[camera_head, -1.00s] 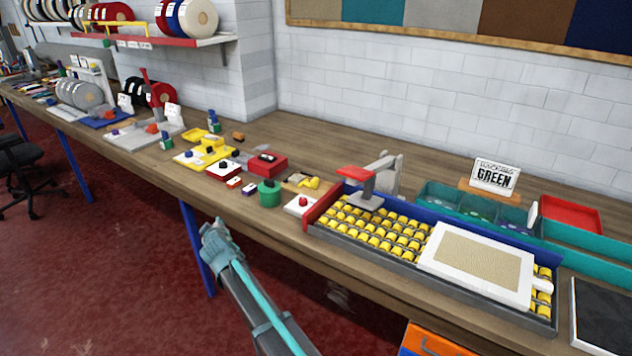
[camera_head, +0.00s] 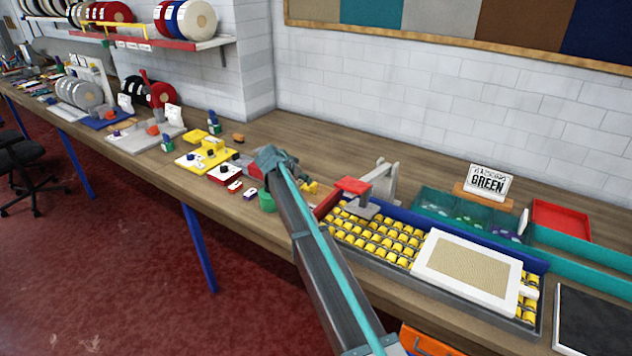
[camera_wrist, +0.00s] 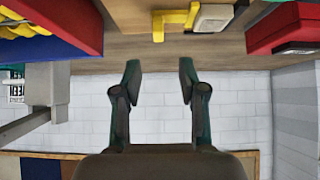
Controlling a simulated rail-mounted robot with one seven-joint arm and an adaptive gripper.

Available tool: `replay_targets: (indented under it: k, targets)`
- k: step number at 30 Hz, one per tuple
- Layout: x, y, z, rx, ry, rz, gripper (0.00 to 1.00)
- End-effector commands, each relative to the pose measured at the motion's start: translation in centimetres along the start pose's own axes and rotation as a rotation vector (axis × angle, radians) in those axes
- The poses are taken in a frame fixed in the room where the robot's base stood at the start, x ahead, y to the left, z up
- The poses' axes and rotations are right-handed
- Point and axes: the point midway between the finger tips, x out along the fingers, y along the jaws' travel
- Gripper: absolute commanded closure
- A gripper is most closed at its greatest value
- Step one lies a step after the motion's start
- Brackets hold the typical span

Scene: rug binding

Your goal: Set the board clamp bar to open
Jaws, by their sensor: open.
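The likely board clamp bar is a grey bar with a red handle (camera_head: 352,186) at the left end of the roller tray (camera_head: 440,270). Its grey foot (camera_head: 362,209) is above the yellow rollers, and a pale grey upright stands behind it. Part of a grey fixture (camera_wrist: 40,95) shows at the left of the wrist view. A white board (camera_head: 470,268) with a tan panel lies on the rollers. My gripper (camera_wrist: 160,82) is open and empty in the wrist view. In the head view its teal end (camera_head: 277,160) is above the bench, left of the clamp; the fingers are unclear.
A red box (camera_wrist: 288,32) and a yellow bracket (camera_wrist: 178,22) are near the gripper. A green can (camera_head: 267,202) stands below it in the head view. Teal bins (camera_head: 465,215) and a GREEN sign (camera_head: 488,182) stand behind the tray. The bench toward the wall is clear.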

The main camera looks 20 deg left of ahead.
Motion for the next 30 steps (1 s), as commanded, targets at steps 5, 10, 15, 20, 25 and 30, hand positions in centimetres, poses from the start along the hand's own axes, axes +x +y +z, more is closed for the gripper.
replay_targets:
  k: [5, 10, 15, 20, 25, 30]
  targets:
    - [1.5, 0.2, -0.2, 0.011, -0.005, 0.010, 0.58]
    - [4.2, 0.2, -0.3, 0.009, -0.005, 0.010, 0.58]
    - [7.1, 0.2, -0.3, 0.008, -0.005, 0.008, 0.58]
    - [9.3, 0.2, -0.2, 0.008, -0.004, 0.008, 0.58]
    - [10.6, 0.3, -0.1, 0.008, -0.003, 0.007, 0.58]
    - [10.9, 0.3, 0.0, 0.008, -0.003, 0.006, 0.58]
